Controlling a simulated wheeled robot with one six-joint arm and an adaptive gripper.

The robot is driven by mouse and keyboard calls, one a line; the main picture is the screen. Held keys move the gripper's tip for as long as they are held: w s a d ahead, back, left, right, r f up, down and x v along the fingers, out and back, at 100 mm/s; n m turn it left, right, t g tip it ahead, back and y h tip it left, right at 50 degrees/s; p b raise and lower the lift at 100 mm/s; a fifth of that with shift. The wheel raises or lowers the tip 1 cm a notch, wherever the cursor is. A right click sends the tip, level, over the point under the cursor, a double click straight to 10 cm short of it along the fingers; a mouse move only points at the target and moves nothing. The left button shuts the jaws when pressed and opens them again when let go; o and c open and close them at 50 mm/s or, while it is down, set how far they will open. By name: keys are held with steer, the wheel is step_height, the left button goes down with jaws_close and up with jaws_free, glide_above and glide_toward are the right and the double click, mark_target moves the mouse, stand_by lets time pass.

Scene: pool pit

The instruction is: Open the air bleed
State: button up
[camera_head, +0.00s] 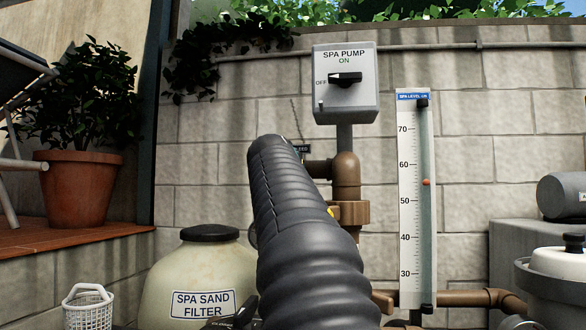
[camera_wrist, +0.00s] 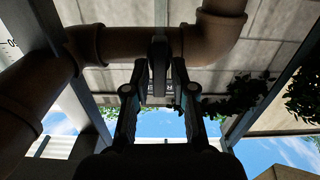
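A brown pipe (camera_wrist: 120,44) runs across the top of the wrist view. A dark, narrow upright part (camera_wrist: 159,50) stands against it and could be the bleed's handle. My gripper (camera_wrist: 160,76) points at this part, its two dark fingertips apart on either side of it. Light wall shows between the fingers, and I cannot tell whether they touch the part. A small dark tag (camera_wrist: 168,91) shows between the fingers, its text too small to read. In the head view the tag (camera_head: 302,148) is beside the pipe (camera_head: 346,176). My black arm hides the gripper and bleed there.
The spa pump switch box (camera_head: 345,100), reading ON, hangs above the pipe. The level gauge (camera_head: 411,200) stands to the right. The spa sand filter (camera_head: 200,260) is at lower left, with a white basket (camera_head: 88,308) beside it. A block wall (camera_head: 460,170) closes the back.

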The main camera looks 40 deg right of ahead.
steer(key=shift+o, duration=0.9)
steer(key=b+v, duration=0.3)
steer(key=v, duration=0.4)
steer(key=shift+b, duration=0.3)
stand_by(0.8)
